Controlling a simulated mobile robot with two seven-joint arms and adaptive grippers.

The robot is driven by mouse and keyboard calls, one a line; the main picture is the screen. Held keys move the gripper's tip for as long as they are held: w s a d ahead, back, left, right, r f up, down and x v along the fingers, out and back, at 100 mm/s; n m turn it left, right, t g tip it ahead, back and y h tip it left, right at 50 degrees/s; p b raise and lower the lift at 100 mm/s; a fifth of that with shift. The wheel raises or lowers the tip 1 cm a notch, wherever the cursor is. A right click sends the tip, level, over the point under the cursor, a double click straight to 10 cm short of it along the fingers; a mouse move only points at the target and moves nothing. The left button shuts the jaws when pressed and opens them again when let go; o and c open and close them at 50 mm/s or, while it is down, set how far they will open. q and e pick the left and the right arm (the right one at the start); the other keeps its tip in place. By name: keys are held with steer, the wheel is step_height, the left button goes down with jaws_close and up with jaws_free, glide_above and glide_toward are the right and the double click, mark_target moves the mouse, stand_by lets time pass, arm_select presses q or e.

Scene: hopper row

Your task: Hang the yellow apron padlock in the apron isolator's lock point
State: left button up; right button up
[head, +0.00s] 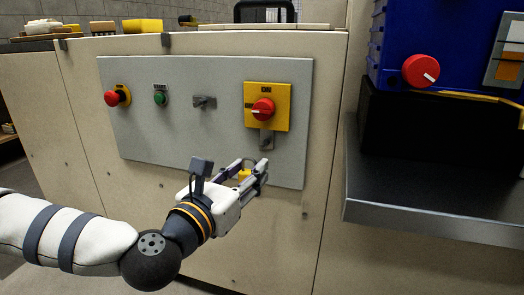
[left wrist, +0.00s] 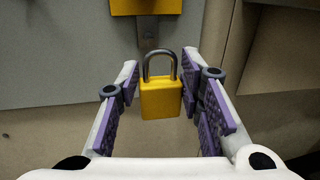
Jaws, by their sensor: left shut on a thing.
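The yellow padlock (head: 244,175) is between the fingers of my left gripper (head: 253,169), which is shut on it. In the left wrist view the padlock (left wrist: 161,99) is upright, its grey shackle pointing away from the gripper toward the panel; the shackle looks closed. The apron isolator (head: 281,112) is a yellow plate with a red rotary knob (head: 263,109). A grey metal tab (head: 266,139) with a hole hangs below the plate. This lock tab also shows in the left wrist view (left wrist: 147,29), just beyond the shackle and apart from it. My right gripper is not in view.
The grey panel (head: 185,75) also carries a red button (head: 111,98), a green button (head: 160,97) and a grey switch (head: 204,102). A dark metal shelf (head: 440,205) juts out at the right, below a blue box (head: 400,30) with a red knob. Space below the panel is clear.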

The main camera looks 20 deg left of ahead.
mark_target(265, 148)
arm_select(q)
steer(key=shift+a+b+x, duration=0.2)
steer(key=shift+b+x, duration=0.2)
steer(key=shift+x, duration=1)
steer(key=shift+a+b+x, duration=0.25)
steer(key=shift+b+x, duration=0.15)
steer(key=shift+x, duration=0.95)
steer(key=shift+w, duration=0.1)
steer(key=shift+a+b+x, duration=0.15)
steer(key=shift+b+x, duration=0.1)
steer(key=shift+x, duration=0.45)
steer(key=shift+a+b+x, duration=0.15)
steer(key=shift+b+x, duration=0.1)
steer(key=shift+x, duration=0.5)
steer(key=shift+f+y, duration=0.3)
steer(key=shift+f, duration=0.1)
